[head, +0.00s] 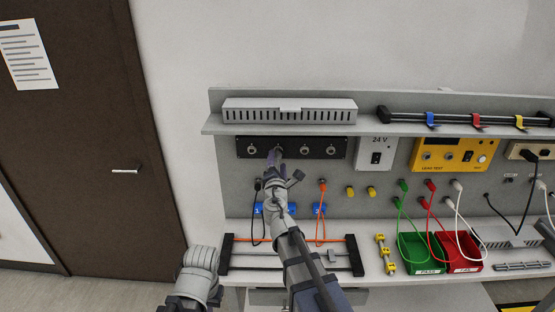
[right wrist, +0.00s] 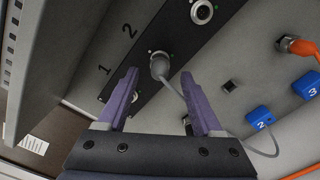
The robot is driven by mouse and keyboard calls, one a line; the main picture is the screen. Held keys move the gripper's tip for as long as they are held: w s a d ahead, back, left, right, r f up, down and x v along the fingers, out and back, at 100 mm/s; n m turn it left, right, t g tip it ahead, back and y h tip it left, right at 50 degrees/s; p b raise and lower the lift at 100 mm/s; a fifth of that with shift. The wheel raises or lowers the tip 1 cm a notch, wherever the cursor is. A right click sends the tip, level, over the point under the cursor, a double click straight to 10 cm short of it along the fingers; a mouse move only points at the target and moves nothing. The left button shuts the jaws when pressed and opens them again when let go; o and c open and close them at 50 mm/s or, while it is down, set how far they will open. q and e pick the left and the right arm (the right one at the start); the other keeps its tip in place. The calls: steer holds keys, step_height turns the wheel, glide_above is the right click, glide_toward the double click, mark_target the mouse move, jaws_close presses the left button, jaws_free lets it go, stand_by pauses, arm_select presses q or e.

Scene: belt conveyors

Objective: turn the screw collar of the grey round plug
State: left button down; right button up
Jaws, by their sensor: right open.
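The grey round plug (right wrist: 160,67) sits in the socket by the number 2 on the black panel (head: 340,154). A thin grey cable leaves it towards the lower right in the right wrist view. My right gripper (right wrist: 161,75) is open, with a purple finger on each side of the plug and gaps showing between. In the head view, the right gripper (head: 276,158) reaches up to the second socket and mostly hides the plug. Whether the fingers reach the screw collar's depth I cannot tell. Only part of my left arm shows at the lower left.
Empty sockets (head: 304,150) flank the plug. Below the panel, blue numbered blocks (right wrist: 260,117) and an orange plug (head: 322,184) with its cable are close by. A green bin (head: 421,269) and a red bin (head: 458,266) stand on the bench to the right.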

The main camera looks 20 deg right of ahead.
steer(key=v, duration=0.4)
steer(key=shift+s+a, duration=0.1)
steer(key=shift+s, duration=0.2)
steer(key=s+a+f+m+g+h+b, duration=0.1)
steer(key=s+f+m+g, duration=0.4)
steer(key=f+m, duration=0.25)
steer(key=s+a+f+m+g+b, duration=0.1)
steer(key=s+f+m+g, duration=0.3)
steer(key=s+f+m, duration=0.3)
steer(key=s+a+f+m+g+y, duration=0.1)
steer(key=s+a+f+g, duration=0.3)
steer(key=s, duration=0.4)
steer(key=s+a+f+m+g+y+b, duration=0.1)
steer(key=s+a+f+m+g+y, duration=0.1)
steer(key=s+a+f, duration=0.4)
steer(key=s+a+g+y, duration=0.1)
steer(key=s+a+g, duration=0.1)
steer(key=shift+f+g+y, duration=0.3)
steer(key=shift+f+y, duration=0.1)
